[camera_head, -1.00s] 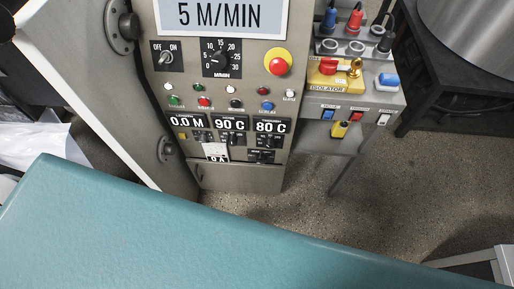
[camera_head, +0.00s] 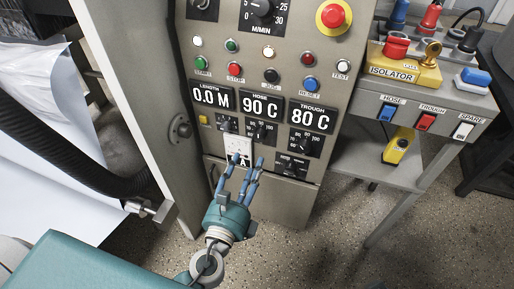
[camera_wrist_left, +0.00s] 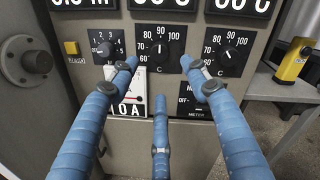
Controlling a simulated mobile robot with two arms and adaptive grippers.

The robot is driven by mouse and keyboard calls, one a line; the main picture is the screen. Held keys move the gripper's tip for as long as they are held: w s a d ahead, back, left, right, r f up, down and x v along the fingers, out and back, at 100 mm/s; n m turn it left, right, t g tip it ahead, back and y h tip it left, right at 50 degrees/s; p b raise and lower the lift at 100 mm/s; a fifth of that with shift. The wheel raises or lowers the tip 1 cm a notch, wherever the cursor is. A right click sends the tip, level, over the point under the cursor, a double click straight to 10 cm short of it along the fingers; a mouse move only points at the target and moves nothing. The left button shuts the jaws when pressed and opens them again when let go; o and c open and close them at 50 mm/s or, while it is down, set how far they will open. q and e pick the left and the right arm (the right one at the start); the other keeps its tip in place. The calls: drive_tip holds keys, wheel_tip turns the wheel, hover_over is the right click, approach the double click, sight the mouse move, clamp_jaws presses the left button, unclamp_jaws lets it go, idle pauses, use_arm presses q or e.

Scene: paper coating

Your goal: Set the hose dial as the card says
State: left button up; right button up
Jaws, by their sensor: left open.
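The hose dial (camera_head: 261,132) is a black knob below the HOSE display (camera_head: 261,106), which reads 90 C. The same hose dial shows in the left wrist view (camera_wrist_left: 158,48) with its pointer about straight up, near 90. The trough dial (camera_wrist_left: 236,52) is to its right, below the TROUGH display (camera_head: 311,117) reading 80 C. My left gripper (camera_head: 246,172) is open and empty, its blue fingers spread in front of the panel below the hose dial. In the wrist view the fingers (camera_wrist_left: 158,95) point up the panel. I cannot make out any instruction card.
A smaller dial (camera_wrist_left: 105,48) is left of the hose dial. A white meter face (camera_head: 238,150) is below, partly behind the fingers. Push buttons (camera_head: 235,69) are above the displays. The isolator box (camera_head: 405,75) and its shelf stand to the right. A black hose (camera_head: 75,160) is at left.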

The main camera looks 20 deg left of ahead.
sight(259, 139)
use_arm(q)
drive_tip(key=w+p, duration=0.1)
drive_tip(key=w, duration=0.9)
drive_tip(key=shift+a, duration=0.1)
drive_tip(key=shift+s, duration=0.1)
use_arm(e)
drive_tip(key=x, duration=0.5)
drive_tip(key=shift+s+f, duration=0.25)
drive_tip(key=shift+f, duration=0.1)
use_arm(q)
drive_tip(key=c, duration=1.1)
